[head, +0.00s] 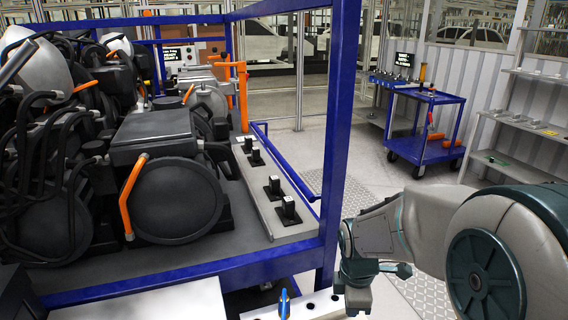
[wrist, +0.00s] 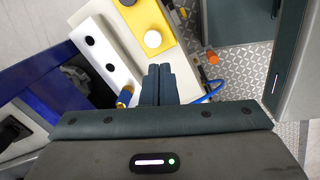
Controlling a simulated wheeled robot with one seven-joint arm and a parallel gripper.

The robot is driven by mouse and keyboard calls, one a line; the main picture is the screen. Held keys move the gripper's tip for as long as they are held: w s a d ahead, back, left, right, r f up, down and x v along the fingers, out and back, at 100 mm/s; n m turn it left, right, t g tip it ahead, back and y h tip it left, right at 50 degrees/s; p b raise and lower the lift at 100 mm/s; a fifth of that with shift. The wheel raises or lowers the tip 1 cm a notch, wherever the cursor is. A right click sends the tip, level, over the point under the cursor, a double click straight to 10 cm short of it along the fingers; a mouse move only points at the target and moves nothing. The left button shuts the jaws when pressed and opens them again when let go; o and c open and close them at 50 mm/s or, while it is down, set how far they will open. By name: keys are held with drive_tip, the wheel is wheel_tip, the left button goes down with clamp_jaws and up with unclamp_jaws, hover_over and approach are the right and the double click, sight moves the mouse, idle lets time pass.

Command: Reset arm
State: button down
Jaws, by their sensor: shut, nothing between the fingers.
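My arm (head: 430,235) comes in from the right in the head view and bends down at its wrist beside the blue frame post. My gripper's fingers (wrist: 158,84) are together and empty in the wrist view. They are above a pale panel. A small blue and yellow knob (wrist: 124,97) is just left of the fingers; I cannot tell whether they touch. The fingertips are not clearly visible in the head view, where a blue knob (head: 284,303) stands on the white strip near my wrist.
A white strip (wrist: 92,42) with black holes and a yellow box (wrist: 133,19) with a white button (wrist: 153,39) are near my fingers. A blue frame post (head: 339,130) stands beside my arm. Behind are a blue cart (head: 428,98) and shelves (head: 525,125). Open floor lies between.

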drive_tip(key=s+r+m+t+p, duration=0.2)
drive_tip(key=s+r+m, duration=0.8)
drive_tip(key=m, duration=0.7)
wheel_tip(320, 180, up, 2)
drive_tip(key=shift+s+a+r+y+p, duration=0.1)
drive_tip(key=shift+s+a+y+p, duration=0.25)
drive_tip(key=shift+p, duration=0.5)
